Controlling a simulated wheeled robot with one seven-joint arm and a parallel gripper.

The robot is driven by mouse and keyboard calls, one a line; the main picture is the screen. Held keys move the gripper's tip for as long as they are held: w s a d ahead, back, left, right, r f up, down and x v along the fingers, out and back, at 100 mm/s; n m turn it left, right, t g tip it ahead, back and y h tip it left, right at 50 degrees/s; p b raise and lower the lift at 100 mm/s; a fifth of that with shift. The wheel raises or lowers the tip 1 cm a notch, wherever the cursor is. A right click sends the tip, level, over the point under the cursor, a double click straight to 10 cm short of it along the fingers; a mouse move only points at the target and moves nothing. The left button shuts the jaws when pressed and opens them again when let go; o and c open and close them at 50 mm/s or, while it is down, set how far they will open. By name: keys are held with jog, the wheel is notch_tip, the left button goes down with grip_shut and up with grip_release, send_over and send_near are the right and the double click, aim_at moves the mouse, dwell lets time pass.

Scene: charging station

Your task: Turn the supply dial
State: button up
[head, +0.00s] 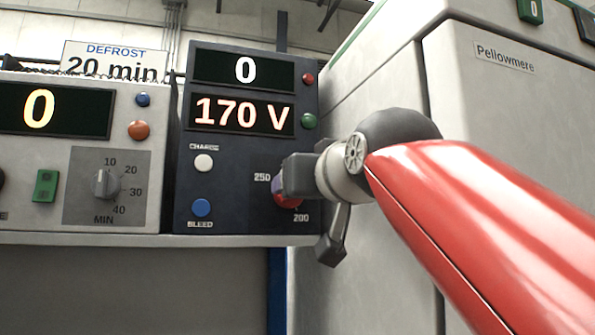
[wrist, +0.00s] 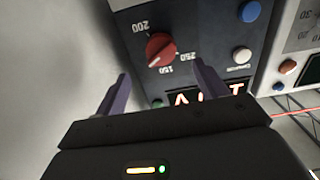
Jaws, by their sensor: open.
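In the head view only part of the red dial (head: 289,202) shows behind my gripper (head: 280,186). My gripper is open; in the wrist view its two purple fingers (wrist: 161,72) stand apart, with the dial ahead between their tips. Nothing is held. I cannot tell whether a finger touches the dial. The panel's lower display (head: 243,114) reads 170 V and its upper display (head: 244,70) reads 0.
A white charge button (head: 204,163) and a blue bleed button (head: 202,208) sit left of the dial. A defrost unit (head: 78,215) with a grey timer dial (head: 105,184) stands at the left. A large pale cabinet (head: 500,120) rises close on the right.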

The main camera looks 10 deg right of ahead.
jog(key=w+a+p, duration=0.1)
jog(key=w, duration=0.6)
jog(key=shift+w+a, duration=0.25)
jog(key=shift+a, duration=0.1)
jog(key=shift+f, duration=0.1)
jog(key=c, duration=1)
jog(key=shift+m+p, duration=0.45)
jog(key=shift+m, duration=2.35)
jog(key=o, duration=1)
